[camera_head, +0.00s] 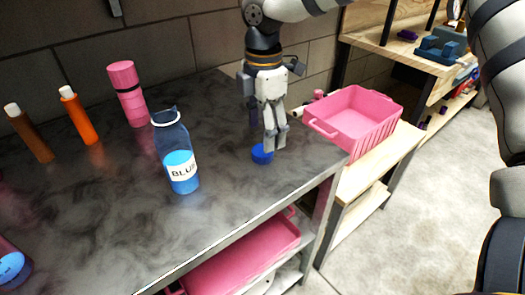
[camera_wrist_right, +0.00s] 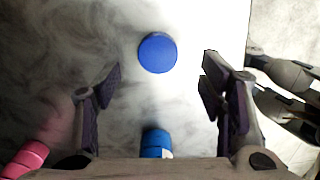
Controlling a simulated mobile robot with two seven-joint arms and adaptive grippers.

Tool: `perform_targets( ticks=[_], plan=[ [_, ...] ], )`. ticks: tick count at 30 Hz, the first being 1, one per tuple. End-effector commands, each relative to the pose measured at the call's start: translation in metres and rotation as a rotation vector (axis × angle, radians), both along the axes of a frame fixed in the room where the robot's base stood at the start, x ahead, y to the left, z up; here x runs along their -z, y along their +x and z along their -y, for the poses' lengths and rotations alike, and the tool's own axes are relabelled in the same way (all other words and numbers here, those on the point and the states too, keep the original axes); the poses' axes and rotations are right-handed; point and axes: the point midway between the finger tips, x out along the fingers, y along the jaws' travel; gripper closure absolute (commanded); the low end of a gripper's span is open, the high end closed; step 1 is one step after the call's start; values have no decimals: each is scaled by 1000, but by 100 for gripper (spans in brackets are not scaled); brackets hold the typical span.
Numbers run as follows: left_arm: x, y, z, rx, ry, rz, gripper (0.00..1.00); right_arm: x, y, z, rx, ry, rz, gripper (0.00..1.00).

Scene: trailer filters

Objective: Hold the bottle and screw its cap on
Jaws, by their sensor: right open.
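The clear blue bottle (camera_head: 174,150) with a white label reading "BLUE" stands upright on the dark table, its top uncapped. The blue cap (camera_head: 262,154) lies on the table to the right of the bottle. In the right wrist view the cap (camera_wrist_right: 157,52) shows as a round disc, and the bottle (camera_wrist_right: 153,139) shows at the bottom. My right gripper (camera_head: 273,140) points down just above the cap; in its wrist view the fingers (camera_wrist_right: 160,85) are spread apart with nothing between them.
A pink canister (camera_head: 127,95) and orange (camera_head: 78,117) and brown (camera_head: 30,135) bottles with white tops stand at the back left. A pink crate (camera_head: 355,120) sits on a wooden shelf to the right. Table surface around the cap is clear; the table's front edge is near.

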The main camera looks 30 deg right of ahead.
Motion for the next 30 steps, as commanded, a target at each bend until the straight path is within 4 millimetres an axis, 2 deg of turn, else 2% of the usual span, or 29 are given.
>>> perform_targets(
  ticks=[4,9,20,25,30],
  plan=[
    [5,-5,0,0,0,-16,32,29,1,0,-1,0,-10,36],
    [7,-7,0,1,0,-23,32,48,2,1,-1,-2,-5,36],
    [6,-6,0,1,0,-21,32,49,2,1,-1,-1,-1,36],
    [6,-6,0,1,0,-21,32,49,2,1,-1,-1,-1,72],
    [6,-6,0,1,0,-22,32,49,2,1,-1,-1,-1,72]
  ],
)
